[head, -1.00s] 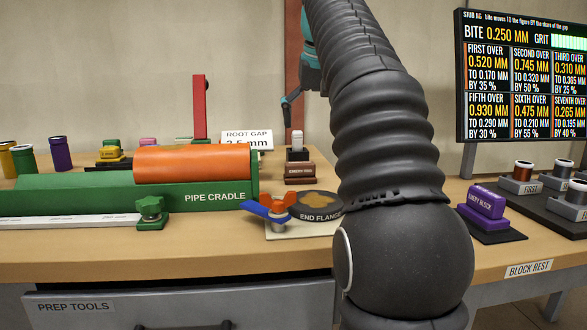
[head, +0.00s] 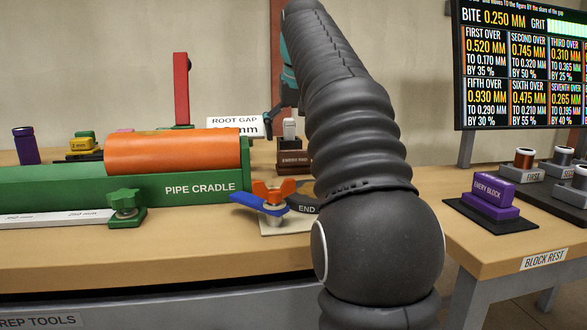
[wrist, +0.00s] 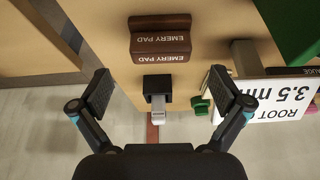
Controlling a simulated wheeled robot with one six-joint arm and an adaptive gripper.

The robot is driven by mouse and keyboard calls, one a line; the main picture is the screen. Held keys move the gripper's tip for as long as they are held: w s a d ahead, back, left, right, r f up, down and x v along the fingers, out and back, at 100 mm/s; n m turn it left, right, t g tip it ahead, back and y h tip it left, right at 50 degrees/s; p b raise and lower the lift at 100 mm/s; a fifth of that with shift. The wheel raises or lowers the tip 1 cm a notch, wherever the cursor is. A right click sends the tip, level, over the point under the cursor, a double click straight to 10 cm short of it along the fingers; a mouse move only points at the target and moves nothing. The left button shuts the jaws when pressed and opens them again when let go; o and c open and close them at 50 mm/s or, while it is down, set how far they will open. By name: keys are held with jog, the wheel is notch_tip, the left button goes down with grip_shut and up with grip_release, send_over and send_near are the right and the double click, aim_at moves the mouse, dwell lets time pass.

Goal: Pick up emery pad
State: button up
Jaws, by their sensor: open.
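My gripper (wrist: 167,95) is open and empty, fingers wide apart. In the wrist view the pad lies above the line between the fingertips, not between them. In the head view my arm hides most of the gripper; one dark finger shows near the root gap sign.
A black block with a pale top (wrist: 158,95) stands beside the pad, between the fingers in the wrist view. The root gap sign (wrist: 270,100) is close to the right finger. The green pipe cradle (head: 120,185) with an orange pipe and a wing-nut clamp (head: 272,198) stand left of my arm.

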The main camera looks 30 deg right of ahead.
aim_at(294, 151)
jog(key=shift+b+x, duration=1)
jog(key=shift+x, duration=1.75)
jog(key=c, duration=1.1)
